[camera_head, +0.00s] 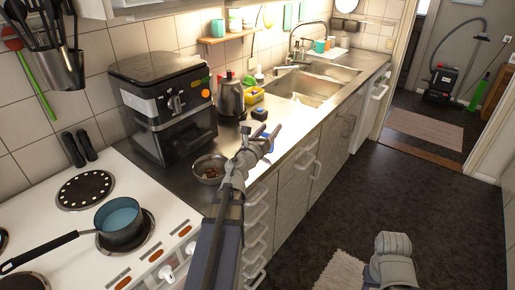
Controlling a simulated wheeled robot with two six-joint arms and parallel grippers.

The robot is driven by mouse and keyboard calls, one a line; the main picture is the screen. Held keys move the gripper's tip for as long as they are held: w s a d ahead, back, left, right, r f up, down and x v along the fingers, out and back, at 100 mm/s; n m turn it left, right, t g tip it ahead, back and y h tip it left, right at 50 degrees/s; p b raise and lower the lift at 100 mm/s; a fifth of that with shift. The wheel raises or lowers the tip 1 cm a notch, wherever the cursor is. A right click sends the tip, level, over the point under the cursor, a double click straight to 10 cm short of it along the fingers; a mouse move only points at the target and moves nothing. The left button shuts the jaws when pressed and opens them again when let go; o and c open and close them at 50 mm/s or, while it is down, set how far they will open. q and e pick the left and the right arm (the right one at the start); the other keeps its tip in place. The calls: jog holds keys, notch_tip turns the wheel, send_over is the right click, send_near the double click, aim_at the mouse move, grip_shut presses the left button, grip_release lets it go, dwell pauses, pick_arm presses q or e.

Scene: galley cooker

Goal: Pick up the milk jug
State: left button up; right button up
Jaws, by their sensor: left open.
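I cannot make out a thing that is clearly a milk jug. A dark metal vessel with a handle, like a kettle or jug (231,98), stands on the counter just right of the air fryer. My left gripper (262,133) is open, with its fingers spread over the counter's front edge, nearer to me than this vessel and apart from it. Small blue and dark items (260,114) lie just beyond the fingers, partly hidden. Of my right arm only a grey part shows at the bottom; its fingers are out of view.
A black air fryer (165,104) stands on the counter at left. A metal bowl (209,169) with brown contents sits left of my left gripper. A blue-lined pan (121,219) is on the white cooker (60,240). The sink (305,88) lies further back.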

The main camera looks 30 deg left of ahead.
aim_at(265, 163)
pick_arm(q)
jog(key=f+m+h+b, duration=0.1)
jog(key=f+b, duration=0.2)
jog(key=s+f+m+b, duration=0.1)
jog(key=f+m+b, duration=0.1)
jog(key=f+b, duration=0.1)
jog(key=f+m+h+b, duration=0.1)
jog(key=f+b, duration=0.2)
jog(key=f, duration=0.1)
jog(key=shift+s+a+f+m+h, duration=0.15)
jog(key=shift+a+f+m+h, duration=0.05)
jog(key=shift+a+m+h, duration=0.15)
jog(key=shift+w+r+p, duration=0.25)
jog(key=shift+w+p, duration=0.05)
jog(key=shift+w, duration=3.5)
grip_shut()
